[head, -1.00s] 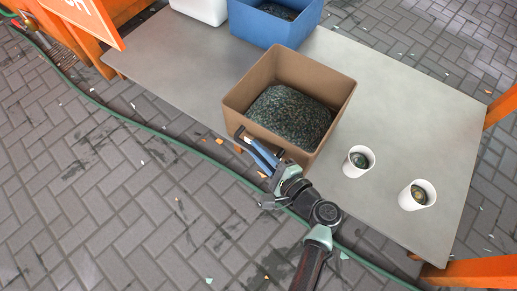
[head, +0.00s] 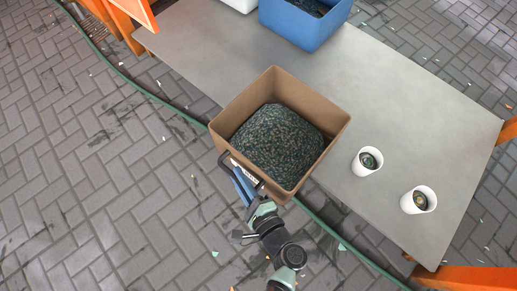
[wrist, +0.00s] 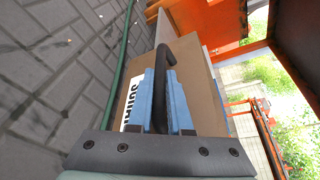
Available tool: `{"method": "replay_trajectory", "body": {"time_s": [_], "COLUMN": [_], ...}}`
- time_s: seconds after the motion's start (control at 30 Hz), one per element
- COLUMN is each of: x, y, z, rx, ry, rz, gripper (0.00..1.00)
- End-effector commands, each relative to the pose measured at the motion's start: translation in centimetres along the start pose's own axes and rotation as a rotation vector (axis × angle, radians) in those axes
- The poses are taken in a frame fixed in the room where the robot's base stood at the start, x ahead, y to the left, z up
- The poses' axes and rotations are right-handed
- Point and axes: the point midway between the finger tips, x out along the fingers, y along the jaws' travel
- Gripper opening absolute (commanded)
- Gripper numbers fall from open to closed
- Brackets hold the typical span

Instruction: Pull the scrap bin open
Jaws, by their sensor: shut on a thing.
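The scrap bin (head: 222,128) is a brown open-topped box heaped with dark green and brown flakes. In the head view it juts out past the near edge of the grey table. Its dark bar handle is on the near face; in the wrist view the handle (wrist: 184,47) rises between the blue fingers. My gripper (head: 243,182) is shut on this handle; in the wrist view its blue finger pads (wrist: 160,100) press on either side of the bar. Part of a label with black letters shows beside the fingers on the bin's face.
Two white cups (head: 367,161) (head: 418,200) with dark contents stand on the grey table (head: 400,95), right of the bin. A blue bin (head: 303,25) and a white container stand at the back. A green hose (head: 150,92) runs along the paved floor by the table. Orange posts stand at the table's corners.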

Motion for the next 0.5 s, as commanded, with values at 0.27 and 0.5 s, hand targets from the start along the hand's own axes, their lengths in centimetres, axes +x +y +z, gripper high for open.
{"method": "replay_trajectory", "body": {"time_s": [0.27,0.5], "x": [-1.9,-2.4], "y": [3.2,4.2], "z": [4.4,5.7], "rx": [0.003,-0.001], "ry": [0.004,0.004], "rz": [-0.001,-0.003], "gripper": [0.00,0.00]}}
